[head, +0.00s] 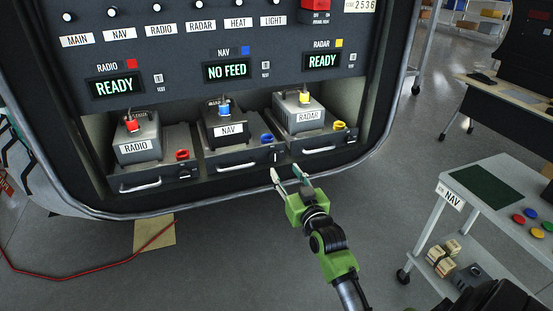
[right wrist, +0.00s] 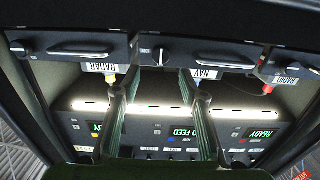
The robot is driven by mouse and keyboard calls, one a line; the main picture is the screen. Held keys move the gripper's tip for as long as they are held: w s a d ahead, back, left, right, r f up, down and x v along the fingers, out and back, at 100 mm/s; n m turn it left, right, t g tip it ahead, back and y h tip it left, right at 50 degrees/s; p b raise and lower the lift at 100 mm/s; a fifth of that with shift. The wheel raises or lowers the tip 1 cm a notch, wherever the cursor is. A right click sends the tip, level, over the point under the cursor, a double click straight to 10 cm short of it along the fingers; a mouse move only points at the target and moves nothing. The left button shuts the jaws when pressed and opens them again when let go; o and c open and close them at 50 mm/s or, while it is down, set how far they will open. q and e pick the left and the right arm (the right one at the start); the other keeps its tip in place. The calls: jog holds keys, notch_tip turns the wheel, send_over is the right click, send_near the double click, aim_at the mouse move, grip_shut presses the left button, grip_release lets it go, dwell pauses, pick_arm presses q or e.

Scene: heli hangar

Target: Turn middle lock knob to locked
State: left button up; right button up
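The middle lock knob (head: 276,157) is a small dark knob with a white mark, at the right end of the NAV drawer front (head: 240,161). In the right wrist view, which is upside down, the knob (right wrist: 159,55) has its mark standing upright. My right gripper (head: 285,174) is open and empty, its fingertips just in front of and below the knob in the head view. In the right wrist view the two fingers (right wrist: 158,75) stand either side of the knob's line, apart from it as far as I can tell. My left gripper is out of view.
The RADIO drawer (head: 147,184) and RADAR drawer (head: 320,148) flank the middle one, with handles and knobs. The NAV display (head: 227,71) reads NO FEED; the others read READY. A white cart (head: 485,190) stands at the right. A red cable lies on the floor at left.

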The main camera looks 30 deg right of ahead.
aim_at(275, 157)
jog(key=x, duration=0.8)
jog(key=shift+a+p, duration=0.2)
jog(key=shift+p, duration=0.1)
jog(key=shift+s, duration=0.1)
jog(key=c, duration=1.1)
